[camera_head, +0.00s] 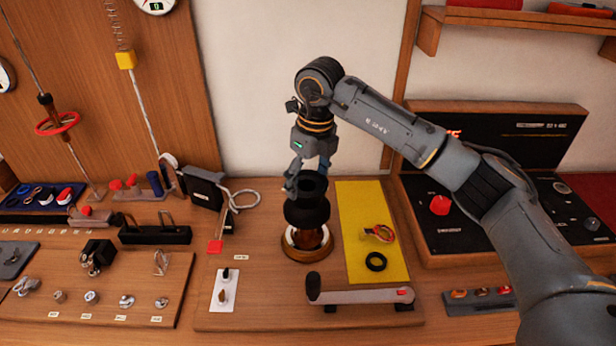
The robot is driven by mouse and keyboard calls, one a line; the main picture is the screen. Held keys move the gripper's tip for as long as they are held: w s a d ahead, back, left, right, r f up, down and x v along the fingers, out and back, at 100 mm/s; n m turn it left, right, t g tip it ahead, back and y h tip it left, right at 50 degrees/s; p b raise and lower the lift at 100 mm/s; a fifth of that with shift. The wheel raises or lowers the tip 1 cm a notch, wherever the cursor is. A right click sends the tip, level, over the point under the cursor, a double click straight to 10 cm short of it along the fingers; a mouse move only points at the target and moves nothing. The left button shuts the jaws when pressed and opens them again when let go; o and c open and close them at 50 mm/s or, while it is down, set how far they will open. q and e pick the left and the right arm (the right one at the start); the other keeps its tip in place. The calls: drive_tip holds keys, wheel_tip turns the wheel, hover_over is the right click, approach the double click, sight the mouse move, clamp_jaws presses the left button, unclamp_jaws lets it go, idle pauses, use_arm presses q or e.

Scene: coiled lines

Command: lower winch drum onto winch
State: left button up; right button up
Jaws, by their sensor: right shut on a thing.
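The black winch drum (307,212) is upright in the middle of the view. My right gripper (306,178) comes down from above and is shut on the drum's upper part. The winch base (289,252), a round wooden and metal ring with a brown core, stands on the wooden board directly below the drum. Part of the brown core shows between the drum's lower edge and the ring. The drum hides the top of the core, so I cannot tell how far it is around it. My left gripper is not in view.
A winch handle (360,296) lies in front of the winch. A yellow mat (357,208) to the right holds a black ring (376,262) and a red-handled part (381,233). A white plate (224,291) with small fittings lies left. A black control panel (450,225) stands right.

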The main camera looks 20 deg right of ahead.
sight(308, 206)
drive_tip(key=shift+f+b, duration=2.7)
drive_tip(key=shift+f, duration=1.1)
drive_tip(key=shift+f, duration=0.1)
drive_tip(key=o, duration=1.3)
drive_tip(key=shift+o, duration=0.5)
drive_tip(key=shift+s, duration=0.1)
wheel_tip(308, 206, up, 5)
drive_tip(key=p, duration=0.3)
